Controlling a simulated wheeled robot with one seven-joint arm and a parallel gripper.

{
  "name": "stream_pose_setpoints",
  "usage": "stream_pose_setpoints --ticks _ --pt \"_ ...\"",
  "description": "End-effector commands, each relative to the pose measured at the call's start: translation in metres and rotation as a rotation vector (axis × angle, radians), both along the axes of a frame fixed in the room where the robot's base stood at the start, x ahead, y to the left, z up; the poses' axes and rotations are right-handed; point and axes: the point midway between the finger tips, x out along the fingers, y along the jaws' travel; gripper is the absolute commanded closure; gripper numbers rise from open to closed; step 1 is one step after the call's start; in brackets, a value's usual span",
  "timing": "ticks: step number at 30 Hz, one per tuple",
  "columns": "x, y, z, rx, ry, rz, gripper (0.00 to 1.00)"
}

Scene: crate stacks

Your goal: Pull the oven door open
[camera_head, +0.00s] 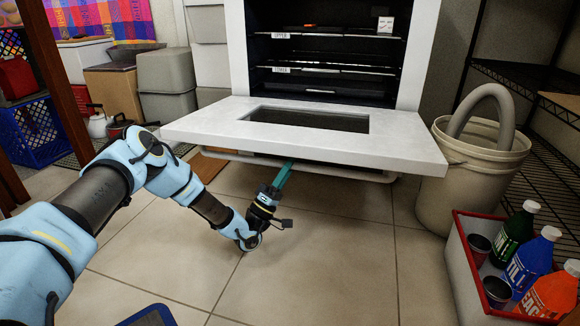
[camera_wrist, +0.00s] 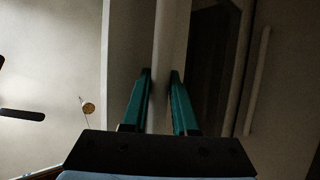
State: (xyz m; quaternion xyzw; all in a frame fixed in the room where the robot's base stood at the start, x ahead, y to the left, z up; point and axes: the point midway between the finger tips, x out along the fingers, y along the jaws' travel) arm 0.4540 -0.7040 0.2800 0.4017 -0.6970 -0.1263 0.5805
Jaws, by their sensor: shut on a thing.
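The white oven (camera_head: 418,55) stands at the back, its dark inside with wire racks in plain view. Its door (camera_head: 395,135), with a dark window (camera_head: 310,120), is swung down and lies about level. The handle bar (camera_head: 340,174) runs along the door's underside near the front. My gripper (camera_head: 288,164) reaches up from below and is shut on the handle. In the wrist view, the teal fingers (camera_wrist: 161,75) stand on either side of the pale handle bar (camera_wrist: 163,45). The door hides the fingertips in part in the head view.
A beige bucket (camera_head: 432,195) with a thick grey hose stands right of the door. A red-rimmed crate (camera_head: 462,262) with bottles and cups is at the lower right. Bins and a blue crate (camera_head: 35,130) stand at the left. The tiled floor in front is mostly clear.

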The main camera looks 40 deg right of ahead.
Motion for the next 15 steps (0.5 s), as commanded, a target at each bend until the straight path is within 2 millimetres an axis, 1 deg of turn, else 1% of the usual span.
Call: stream_pose_setpoints --ticks 1,4,5,12,13,15 --pt "0.0043 -0.002 0.0032 -0.001 -0.002 0.011 1.0" --pt "0.0044 -0.002 0.0036 -0.001 -0.002 0.011 1.0" --pt "0.0044 -0.002 0.0036 -0.001 -0.002 0.011 0.72" --pt "0.0025 -0.001 0.0028 -0.002 -0.001 0.006 0.45" --pt "0.0023 -0.0009 0.0027 -0.003 -0.001 0.005 0.43" --pt "0.0019 -0.0008 0.0025 -0.002 0.0 0.004 0.43"
